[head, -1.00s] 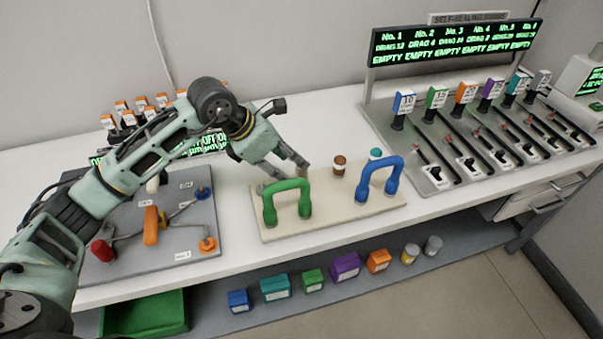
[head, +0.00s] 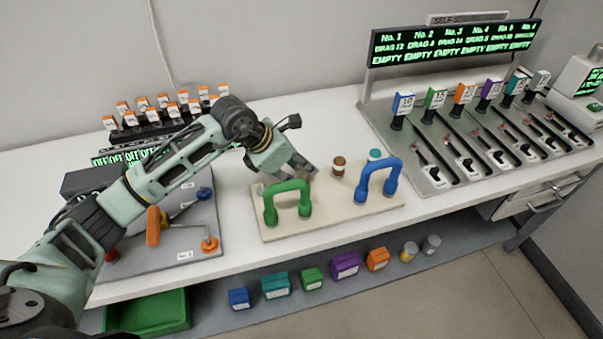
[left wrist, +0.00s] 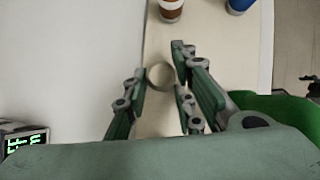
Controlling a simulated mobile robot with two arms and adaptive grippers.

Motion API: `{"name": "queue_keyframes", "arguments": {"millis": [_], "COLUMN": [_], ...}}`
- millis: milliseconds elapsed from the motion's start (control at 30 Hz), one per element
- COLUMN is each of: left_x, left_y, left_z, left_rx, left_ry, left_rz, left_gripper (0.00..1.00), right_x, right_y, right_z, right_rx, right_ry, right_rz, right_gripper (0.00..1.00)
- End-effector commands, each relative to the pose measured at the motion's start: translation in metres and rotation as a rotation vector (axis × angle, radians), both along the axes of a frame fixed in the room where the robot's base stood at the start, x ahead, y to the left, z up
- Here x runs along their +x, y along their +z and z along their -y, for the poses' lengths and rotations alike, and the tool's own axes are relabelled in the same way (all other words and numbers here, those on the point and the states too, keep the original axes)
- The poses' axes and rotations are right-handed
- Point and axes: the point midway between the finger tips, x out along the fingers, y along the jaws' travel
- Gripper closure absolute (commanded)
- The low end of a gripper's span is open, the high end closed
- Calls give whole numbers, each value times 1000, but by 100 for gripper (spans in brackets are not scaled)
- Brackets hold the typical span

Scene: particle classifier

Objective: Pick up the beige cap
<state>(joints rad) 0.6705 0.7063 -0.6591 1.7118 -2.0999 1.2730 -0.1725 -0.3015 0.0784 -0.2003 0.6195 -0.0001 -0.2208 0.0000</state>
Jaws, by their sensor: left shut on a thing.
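The beige cap (left wrist: 160,76) shows in the left wrist view as a small round top between the two fingers of my left gripper (left wrist: 158,78). In the head view my left gripper (head: 306,173) is down at the cream board (head: 325,219), just behind the green handle (head: 288,188). It is shut on the beige cap, which is mostly hidden by the fingers there. I cannot tell whether the cap still touches the board. My right gripper is not in view.
A brown-capped item (head: 339,167) and a teal-capped item (head: 375,156) stand on the board right of my gripper. A blue handle (head: 379,182) rises near its right end. A grey valve panel (head: 190,246) lies left; a dispenser rack (head: 480,140) stands right.

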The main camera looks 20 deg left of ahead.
Motion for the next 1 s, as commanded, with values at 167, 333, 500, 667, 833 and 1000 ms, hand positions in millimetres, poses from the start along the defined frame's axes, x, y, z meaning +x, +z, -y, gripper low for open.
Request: {"name": "queue_keyframes", "arguments": {"millis": [167,333,500,667,833,1000], "left_x": [0,1,1,1,1,0], "left_y": [0,5,31,64,90,100], "left_z": [0,0,-1,0,0,0], "left_rx": [0,0,1,0,1,-1], "left_ry": [0,0,0,-1,-1,0], "left_rz": [0,2,8,6,3,1], "left_gripper": [98,98,98,98,98,98], "right_x": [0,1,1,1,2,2], "right_y": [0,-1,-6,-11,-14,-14], "right_z": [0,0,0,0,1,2], "right_rx": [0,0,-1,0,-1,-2], "right_ry": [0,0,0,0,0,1], "right_rz": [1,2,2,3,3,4], "right_gripper": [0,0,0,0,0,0]}}
